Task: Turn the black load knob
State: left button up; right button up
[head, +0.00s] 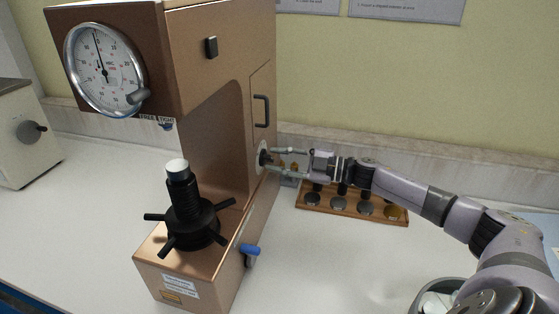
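The copper-brown hardness tester (225,55) stands on the white bench, with a round dial gauge (104,70) on its front. The black load knob (263,157) sits on a pale round plate on the tester's right side, below a dark door handle. My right gripper (272,161) reaches in from the right, its fingers spread above and below the knob. The fingertips are at the knob; I cannot tell whether they touch it. My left gripper is not in view.
A black spoked handwheel (192,222) with a screw stands on the tester's base. A blue-tipped lever (249,249) sticks out low on its right side. A wooden rack (340,203) with several metal discs lies below my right forearm. Another pale machine (25,135) stands at the left.

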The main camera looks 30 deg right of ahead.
jog(key=shift+s+d, duration=0.3)
jog(key=v, duration=1.1)
jog(key=shift+s, duration=0.1)
dwell(0.5)
